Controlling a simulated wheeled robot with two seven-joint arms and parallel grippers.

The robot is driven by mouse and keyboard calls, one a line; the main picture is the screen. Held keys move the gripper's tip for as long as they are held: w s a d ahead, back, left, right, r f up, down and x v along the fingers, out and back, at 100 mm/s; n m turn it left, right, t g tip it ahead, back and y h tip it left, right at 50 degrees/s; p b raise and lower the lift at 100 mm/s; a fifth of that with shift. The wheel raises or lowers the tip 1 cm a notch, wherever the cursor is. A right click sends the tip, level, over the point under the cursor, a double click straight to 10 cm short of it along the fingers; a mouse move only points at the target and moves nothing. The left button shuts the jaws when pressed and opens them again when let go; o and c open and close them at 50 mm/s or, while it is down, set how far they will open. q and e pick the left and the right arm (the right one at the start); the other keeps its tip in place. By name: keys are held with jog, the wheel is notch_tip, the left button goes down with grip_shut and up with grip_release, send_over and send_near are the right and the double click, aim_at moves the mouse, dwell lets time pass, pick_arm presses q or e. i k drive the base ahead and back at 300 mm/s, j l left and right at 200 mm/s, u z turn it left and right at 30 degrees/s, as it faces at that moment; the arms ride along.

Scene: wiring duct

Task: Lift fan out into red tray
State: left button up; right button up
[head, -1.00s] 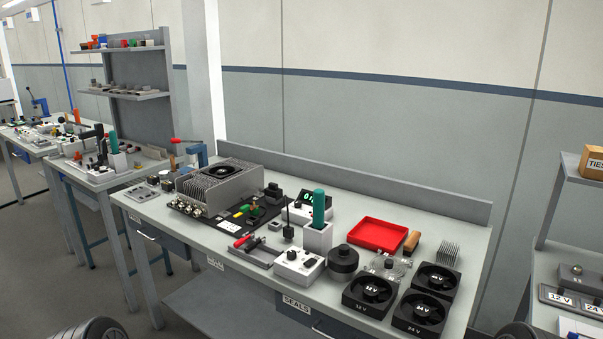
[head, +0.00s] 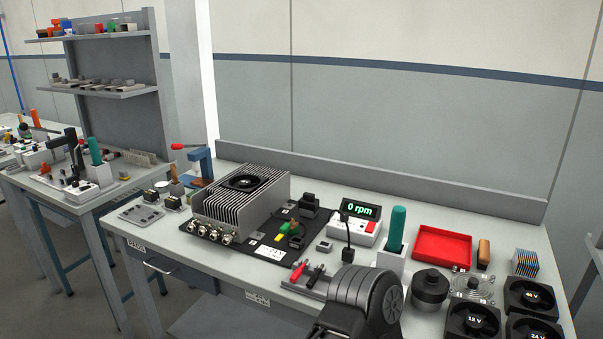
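The fan (head: 245,183) is a black square fan set in the top of a grey finned heatsink unit (head: 213,208) on the left part of the bench. The unit stands on a black mat with round metal connectors along its front. The red tray (head: 442,247) lies flat and empty on the right half of the bench, near the back. A dark rounded part of my own arm (head: 365,299) rises at the bottom centre, over the bench's front edge. No gripper fingers show in the head view.
A green-handled tool (head: 396,230) stands in a white holder left of the tray, beside a 0 rpm display (head: 361,209). Several loose black fans, including one marked 12 V (head: 470,322), sit at front right. A blue clamp with a red handle (head: 200,163) stands behind left.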

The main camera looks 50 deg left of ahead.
aim_at(241, 182)
jog(key=k+j, duration=0.1)
jog(key=j, duration=0.35)
jog(key=k+j+z, duration=0.1)
jog(key=j, duration=0.3)
jog(key=k+j+z, duration=0.1)
jog(key=j, duration=0.35)
jog(key=k+j, duration=0.2)
jog(key=j, duration=0.2)
jog(key=k+j+z, duration=0.1)
jog(key=j, duration=0.35)
jog(key=k+j, duration=0.15)
jog(key=j, duration=0.25)
jog(key=k+j+z, duration=0.15)
jog(key=j, duration=0.25)
